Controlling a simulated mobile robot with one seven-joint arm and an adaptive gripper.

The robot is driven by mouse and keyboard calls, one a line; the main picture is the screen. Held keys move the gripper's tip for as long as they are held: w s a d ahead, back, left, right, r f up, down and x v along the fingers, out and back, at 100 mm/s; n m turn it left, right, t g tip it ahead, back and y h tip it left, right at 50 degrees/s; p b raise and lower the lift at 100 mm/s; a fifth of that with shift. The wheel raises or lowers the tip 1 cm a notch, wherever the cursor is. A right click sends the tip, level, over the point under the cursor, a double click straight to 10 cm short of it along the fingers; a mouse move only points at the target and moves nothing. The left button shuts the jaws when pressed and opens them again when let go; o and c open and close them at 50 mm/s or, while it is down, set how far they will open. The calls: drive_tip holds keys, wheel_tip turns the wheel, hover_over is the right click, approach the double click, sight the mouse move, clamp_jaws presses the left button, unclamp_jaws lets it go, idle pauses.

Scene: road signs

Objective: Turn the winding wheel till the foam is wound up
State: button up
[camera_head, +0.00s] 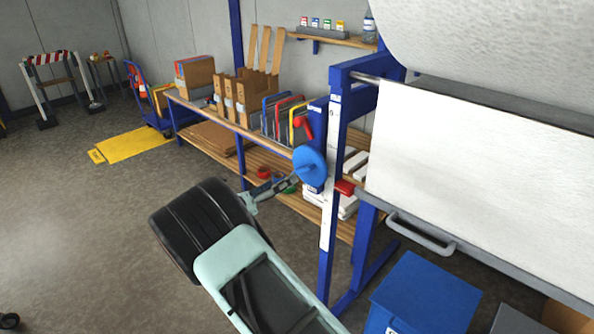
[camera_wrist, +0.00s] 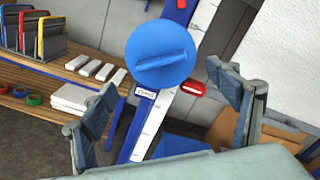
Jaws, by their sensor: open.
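The blue winding wheel (camera_head: 310,166) is a round disc on the side of a blue upright frame (camera_head: 334,150). In the wrist view the wheel (camera_wrist: 161,50) faces me, with a raised grip bar lying across it, slightly tilted. White foam (camera_head: 480,175) hangs as a wide sheet at the right, below a large white roll (camera_head: 500,35) that is cut off by the picture. My gripper (camera_head: 274,190) is open and empty, just left of and below the wheel. In the wrist view its fingers (camera_wrist: 162,82) stand wide apart on either side of the wheel, apparently not touching it.
A wooden workbench (camera_head: 270,142) with folders and boxes stands behind the wheel. A red part (camera_head: 303,128) sits just above the wheel and a red block (camera_head: 345,187) to its right. A blue box (camera_head: 425,293) stands below the foam.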

sight(299, 171)
drive_tip(key=p+x, duration=0.1)
drive_tip(key=x, duration=0.7)
drive_tip(key=shift+w, duration=0.1)
drive_tip(key=c, duration=1.2)
drive_tip(key=shift+o, duration=0.2)
drive_tip(key=shift+f+m+b, duration=0.1)
drive_tip(key=shift+m+b, duration=0.3)
drive_tip(key=shift+b, duration=0.15)
